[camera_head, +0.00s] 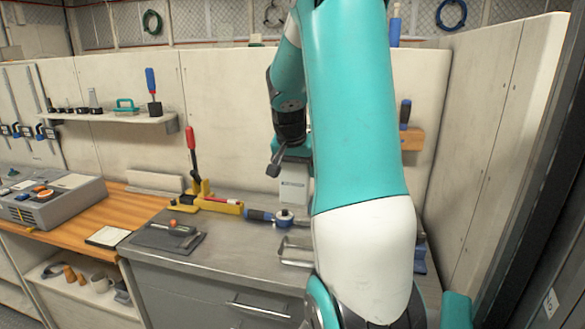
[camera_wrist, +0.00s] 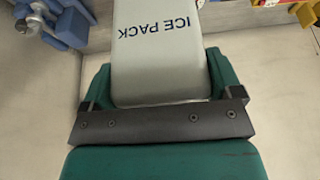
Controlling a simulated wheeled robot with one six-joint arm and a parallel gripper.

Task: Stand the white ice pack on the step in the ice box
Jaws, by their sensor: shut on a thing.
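The white ice pack (camera_head: 294,186) hangs upright below my gripper (camera_head: 296,158) in the head view, above the grey worktop. In the wrist view the ice pack (camera_wrist: 158,60) shows "ICE PACK" in dark letters, upside down. My gripper (camera_wrist: 158,88) is shut on it, with a green finger on each side. The pack's far end runs out of the wrist picture at the top. I cannot make out an ice box or its step in either view; my arm hides much of the worktop at the right.
A grey worktop (camera_head: 225,255) holds a blue-handled tool (camera_head: 270,216), a shallow metal tray (camera_head: 294,250), a dark mat with a tool (camera_head: 170,232) and a yellow-and-red clamp (camera_head: 205,198). A wall shelf (camera_head: 120,118) is behind. A grey case (camera_head: 50,203) stands left. A pale panel closes the right.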

